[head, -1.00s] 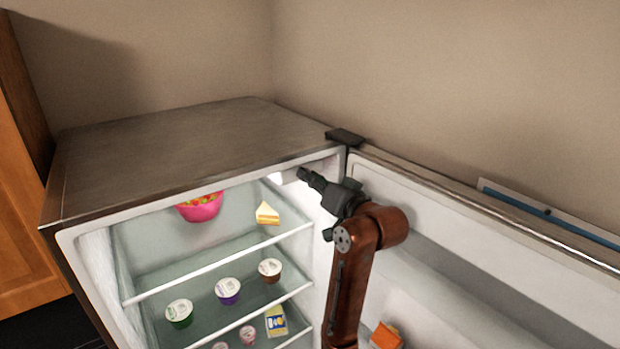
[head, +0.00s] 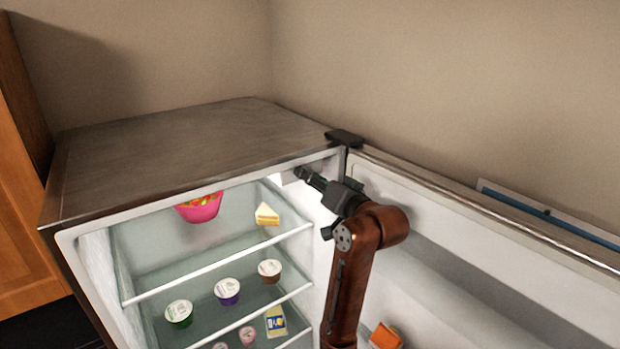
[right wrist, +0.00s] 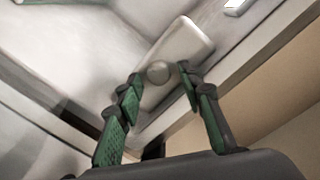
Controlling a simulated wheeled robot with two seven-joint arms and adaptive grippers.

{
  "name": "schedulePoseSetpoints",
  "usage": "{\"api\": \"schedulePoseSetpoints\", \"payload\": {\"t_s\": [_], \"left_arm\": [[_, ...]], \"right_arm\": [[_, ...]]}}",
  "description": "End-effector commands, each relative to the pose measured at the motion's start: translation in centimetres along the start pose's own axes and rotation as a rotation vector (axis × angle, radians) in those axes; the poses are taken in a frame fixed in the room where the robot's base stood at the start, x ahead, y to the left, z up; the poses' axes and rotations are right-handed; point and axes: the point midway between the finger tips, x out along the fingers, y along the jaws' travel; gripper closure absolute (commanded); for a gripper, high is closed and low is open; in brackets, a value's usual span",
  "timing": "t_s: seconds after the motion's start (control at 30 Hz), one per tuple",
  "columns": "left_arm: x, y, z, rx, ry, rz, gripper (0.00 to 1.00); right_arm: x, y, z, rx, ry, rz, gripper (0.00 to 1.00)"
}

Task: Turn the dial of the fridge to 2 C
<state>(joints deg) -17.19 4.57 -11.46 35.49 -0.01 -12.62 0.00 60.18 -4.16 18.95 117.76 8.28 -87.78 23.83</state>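The fridge (head: 165,150) stands with its door open to the right. In the right wrist view, the round dial (right wrist: 158,72) sits on a pale rectangular housing (right wrist: 185,42) inside the fridge. My right gripper (right wrist: 159,76) is open, with one green-padded finger on each side of the dial; I cannot tell whether they touch it. In the head view, my right gripper (head: 303,174) reaches into the fridge's upper right corner, and the dial cannot be made out there. No markings on the dial are readable. My left gripper is not in view.
The fridge door (head: 480,235) stands close to the right of my right arm. A pink bowl (head: 200,208) and a cake slice (head: 267,214) are on the upper shelf. Several cups, including a purple one (head: 228,290), stand below. An orange item (head: 386,336) is in the door.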

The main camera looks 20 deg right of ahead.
Motion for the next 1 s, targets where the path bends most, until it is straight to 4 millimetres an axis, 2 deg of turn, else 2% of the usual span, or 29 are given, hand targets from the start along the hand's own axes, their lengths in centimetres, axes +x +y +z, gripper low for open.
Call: {"api": "schedulePoseSetpoints", "payload": {"t_s": [0.27, 0.4, 0.57, 0.8, 1.0], "left_arm": [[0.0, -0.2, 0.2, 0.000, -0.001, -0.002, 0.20], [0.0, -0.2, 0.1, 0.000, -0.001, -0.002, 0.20], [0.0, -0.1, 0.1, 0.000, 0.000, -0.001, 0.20], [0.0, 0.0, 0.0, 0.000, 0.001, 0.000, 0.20], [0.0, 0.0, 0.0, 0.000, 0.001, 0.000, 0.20]], "right_arm": [[0.0, 0.1, 0.1, 0.000, -0.002, 0.001, 0.62], [-0.8, 0.1, 0.0, -0.001, -0.001, 0.001, 0.62], [-3.6, 0.1, 0.0, -0.002, 0.002, 0.001, 0.62], [-8.6, 0.0, -0.1, -0.002, 0.003, 0.000, 0.62], [-11.2, 0.0, 0.0, -0.001, 0.000, 0.001, 0.62]]}}
